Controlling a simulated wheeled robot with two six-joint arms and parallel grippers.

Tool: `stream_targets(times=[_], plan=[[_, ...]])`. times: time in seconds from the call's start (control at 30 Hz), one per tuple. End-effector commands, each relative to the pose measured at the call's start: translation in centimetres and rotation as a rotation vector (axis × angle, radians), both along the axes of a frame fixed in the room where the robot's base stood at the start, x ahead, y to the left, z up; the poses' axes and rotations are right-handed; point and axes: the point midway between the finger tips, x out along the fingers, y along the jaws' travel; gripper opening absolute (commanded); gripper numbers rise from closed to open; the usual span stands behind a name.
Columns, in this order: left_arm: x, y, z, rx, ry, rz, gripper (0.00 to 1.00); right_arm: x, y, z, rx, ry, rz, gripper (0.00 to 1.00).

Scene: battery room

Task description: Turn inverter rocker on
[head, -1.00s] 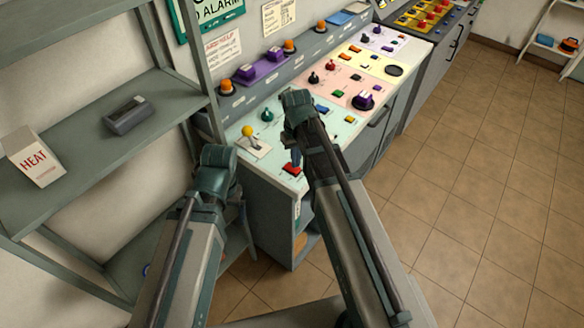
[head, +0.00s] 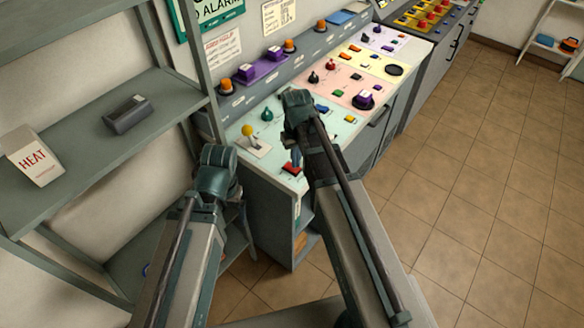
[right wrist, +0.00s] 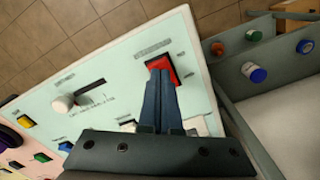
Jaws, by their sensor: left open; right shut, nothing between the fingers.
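A red rocker switch (head: 291,168) sits at the near end of the pale green panel section (head: 268,121) of the console. It shows large in the right wrist view (right wrist: 166,66), in a black frame. My right gripper (right wrist: 160,76) is shut and empty, with its blue fingertips over the near edge of the red rocker. I cannot tell whether they touch it, or which way the rocker is tipped. The small labels beside it are unreadable. My left gripper (head: 238,194) is left of the console's near end, largely hidden by its own wrist; it is open.
Grey shelves with a HEAT box (head: 33,158) and a grey device (head: 128,114) stand at left. The tiled floor (head: 470,190) at right is clear.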

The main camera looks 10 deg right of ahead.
Motion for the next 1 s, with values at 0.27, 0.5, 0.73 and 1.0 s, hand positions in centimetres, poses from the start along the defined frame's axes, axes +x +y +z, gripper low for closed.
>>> stream_targets(times=[0.27,0.5,0.73,1.0], plan=[[0.0,0.0,-0.5,0.0,0.0,0.0,0.86,0.0,0.0,-0.5,0.0,0.0,0.0,0.0],[0.0,0.0,-0.8,0.0,0.0,0.0,0.86,0.0,0.0,-0.8,0.0,0.0,0.0,0.0],[0.0,0.0,-1.2,0.0,0.0,0.0,0.86,0.0,0.0,-1.2,0.0,0.0,0.0,0.0],[0.0,0.0,-1.5,0.0,0.0,0.0,0.86,0.0,0.0,-1.5,0.0,0.0,0.0,0.0]])
